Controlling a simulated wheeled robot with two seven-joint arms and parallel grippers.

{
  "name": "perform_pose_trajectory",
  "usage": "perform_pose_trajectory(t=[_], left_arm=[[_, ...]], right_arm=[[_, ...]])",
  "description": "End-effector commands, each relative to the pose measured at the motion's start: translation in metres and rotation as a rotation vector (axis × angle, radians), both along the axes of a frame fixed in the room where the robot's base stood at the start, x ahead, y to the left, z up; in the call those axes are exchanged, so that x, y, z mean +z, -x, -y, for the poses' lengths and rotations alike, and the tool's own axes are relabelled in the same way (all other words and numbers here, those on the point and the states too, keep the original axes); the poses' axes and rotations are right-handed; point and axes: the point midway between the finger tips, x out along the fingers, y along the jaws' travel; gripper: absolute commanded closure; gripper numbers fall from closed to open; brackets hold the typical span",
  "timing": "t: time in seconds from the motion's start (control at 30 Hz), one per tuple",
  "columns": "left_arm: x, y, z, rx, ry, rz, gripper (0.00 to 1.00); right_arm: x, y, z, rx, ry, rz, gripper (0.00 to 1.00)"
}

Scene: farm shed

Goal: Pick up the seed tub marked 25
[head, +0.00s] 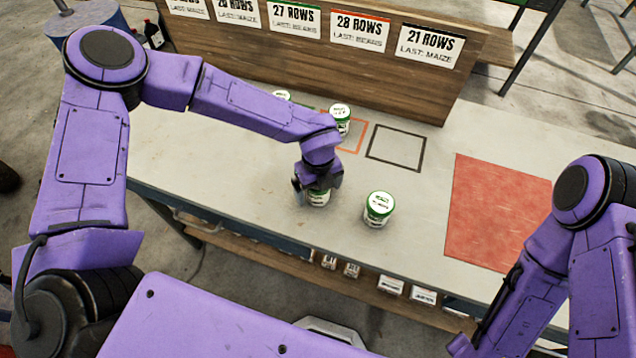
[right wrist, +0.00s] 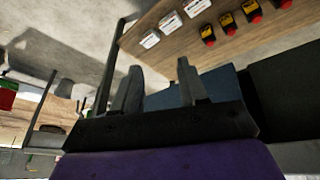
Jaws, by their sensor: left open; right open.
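Several white seed tubs with green lids stand on the bench; their numbers are too small to read. One tub (head: 319,197) is under my left gripper (head: 317,186), which points down over it with its fingers open beside it. The gripper hides most of this tub. A second tub (head: 379,209) stands clear to the right of it. A third tub (head: 341,119) stands behind, by an orange outline, and another (head: 281,97) is partly hidden behind my left arm. My right gripper (right wrist: 155,92) is open and empty in the right wrist view, below bench height.
The grey bench top (head: 240,190) has a black square outline (head: 396,147) and a red mat (head: 492,212) at the right. A wooden board with row signs (head: 430,45) stands along the back. Small boxes (head: 390,286) sit on a lower shelf.

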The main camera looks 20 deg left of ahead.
Motion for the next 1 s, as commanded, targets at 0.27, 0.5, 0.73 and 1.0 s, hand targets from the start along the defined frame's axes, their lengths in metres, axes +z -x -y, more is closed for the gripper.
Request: perform_pose_trajectory(t=[0.27, 0.5, 0.73, 1.0], left_arm=[[-0.001, 0.0, 0.0, 0.001, 0.0, 0.0, 0.3], [-0.001, 0.0, 0.0, 0.001, 0.001, 0.001, 0.69], [0.004, -0.001, 0.0, 0.001, -0.001, 0.002, 0.69], [0.051, 0.018, -0.008, 0.0, 0.004, 0.007, 0.69]], right_arm=[[-0.001, 0.0, 0.0, 0.0, 0.0, 0.0, 0.57], [-0.001, 0.0, 0.0, 0.0, 0.0, 0.0, 0.57], [-0.002, 0.0, 0.0, 0.0, 0.0, 0.0, 0.57], [-0.019, 0.0, 0.0, 0.0, 0.0, 0.0, 0.57]])
